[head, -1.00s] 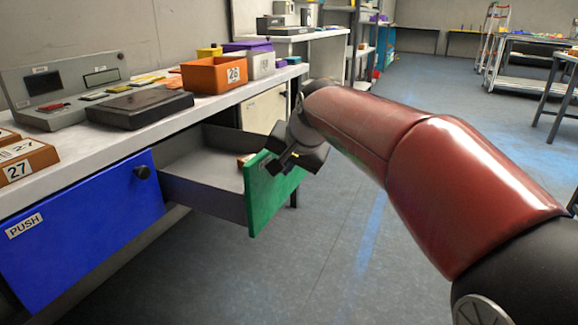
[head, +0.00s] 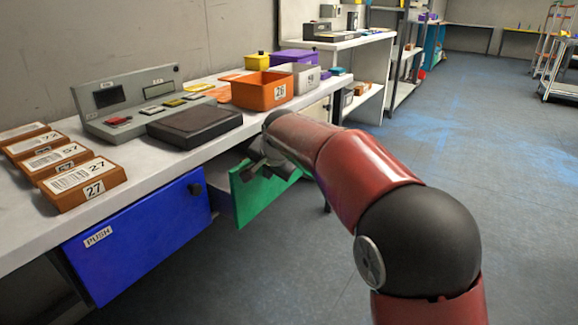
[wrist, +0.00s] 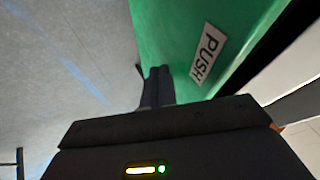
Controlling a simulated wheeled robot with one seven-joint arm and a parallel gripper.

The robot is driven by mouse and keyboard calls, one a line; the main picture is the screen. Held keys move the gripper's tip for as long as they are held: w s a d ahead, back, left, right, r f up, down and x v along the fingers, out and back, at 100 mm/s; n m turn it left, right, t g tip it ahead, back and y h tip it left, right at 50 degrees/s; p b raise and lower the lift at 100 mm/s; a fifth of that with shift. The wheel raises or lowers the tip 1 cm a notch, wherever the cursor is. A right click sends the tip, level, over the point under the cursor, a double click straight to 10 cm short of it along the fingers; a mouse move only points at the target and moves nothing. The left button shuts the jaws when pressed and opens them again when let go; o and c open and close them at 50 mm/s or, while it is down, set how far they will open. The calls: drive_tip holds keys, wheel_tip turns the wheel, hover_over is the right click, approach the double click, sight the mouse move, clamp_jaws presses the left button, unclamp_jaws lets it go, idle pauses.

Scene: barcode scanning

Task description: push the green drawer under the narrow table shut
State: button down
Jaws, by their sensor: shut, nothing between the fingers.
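The green drawer (head: 262,196) under the narrow table (head: 160,153) is partly open, its front standing a little out from the table edge. In the wrist view its green front (wrist: 185,30) fills the upper middle, with a white PUSH label (wrist: 208,54). My gripper (head: 250,172) is at the upper part of the drawer front in the head view. In the wrist view my fingers (wrist: 158,70) are together and empty, with their tips at the green face; they look to be touching it. The drawer's knob is not clearly visible.
A blue drawer (head: 140,235) with a PUSH label and black knob is beside it on the left, shut. On the table stand orange numbered boxes (head: 85,185), a dark scale-like pad (head: 194,124), a grey console (head: 125,100) and an orange bin (head: 262,91). Open floor (head: 430,160) lies to the right.

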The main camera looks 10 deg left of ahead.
drive_tip(key=shift+w+a+p, duration=0.3)
drive_tip(key=shift+a+p, duration=0.05)
drive_tip(key=shift+a, duration=0.4)
drive_tip(key=shift+w+a+p, duration=0.25)
drive_tip(key=shift+a+p, duration=0.05)
drive_tip(key=shift+a, duration=0.4)
drive_tip(key=shift+d, duration=0.1)
